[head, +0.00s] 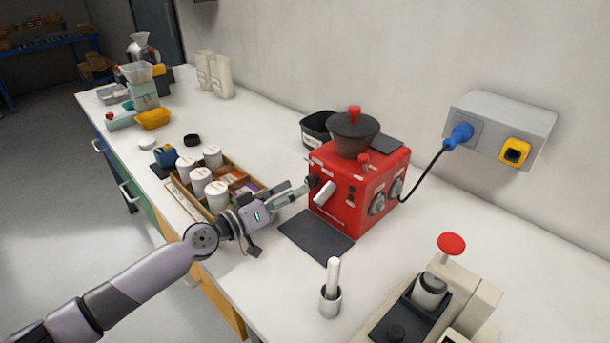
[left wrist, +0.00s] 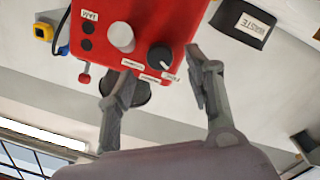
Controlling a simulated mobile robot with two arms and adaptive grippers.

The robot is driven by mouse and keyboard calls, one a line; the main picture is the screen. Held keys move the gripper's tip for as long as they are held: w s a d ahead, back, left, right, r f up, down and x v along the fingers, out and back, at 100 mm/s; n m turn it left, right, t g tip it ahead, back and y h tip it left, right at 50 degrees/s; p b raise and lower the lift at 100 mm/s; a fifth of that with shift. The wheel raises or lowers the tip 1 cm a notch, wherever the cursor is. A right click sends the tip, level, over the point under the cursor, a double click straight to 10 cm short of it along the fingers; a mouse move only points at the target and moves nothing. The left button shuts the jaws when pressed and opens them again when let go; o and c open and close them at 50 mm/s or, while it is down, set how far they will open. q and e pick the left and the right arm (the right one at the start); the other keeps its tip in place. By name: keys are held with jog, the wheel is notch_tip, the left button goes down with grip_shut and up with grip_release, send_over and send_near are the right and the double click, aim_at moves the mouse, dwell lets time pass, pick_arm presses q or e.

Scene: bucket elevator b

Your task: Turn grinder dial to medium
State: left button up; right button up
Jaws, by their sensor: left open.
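The red grinder (head: 372,190) stands on the white counter with a dark hopper (head: 354,133) on top. Its black dial (head: 312,182) is at the left of the front face, beside a white spout (head: 325,194). In the left wrist view the grinder appears upside down; the dial (left wrist: 160,57) has a white pointer line and small white labels around it, too blurred to read surely. My left gripper (head: 298,189) is open and empty in front of the dial. My right gripper is not in view.
A wooden tray (head: 236,172) with white jars lies by my left wrist. A black bin (left wrist: 240,32) labelled WASTE sits beside the grinder. A dark mat (head: 315,238) lies in front. A metal cup with a white-handled tool (head: 331,303) and a beige machine (head: 470,300) stand nearer.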

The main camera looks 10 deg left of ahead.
aim_at(308, 183)
pick_arm(q)
jog(key=shift+x, duration=2.25)
jog(key=shift+c, duration=0.2)
grip_shut()
jog(key=n, duration=1.2)
jog(key=shift+f+t+p, duration=0.1)
jog(key=shift+t+p, duration=0.2)
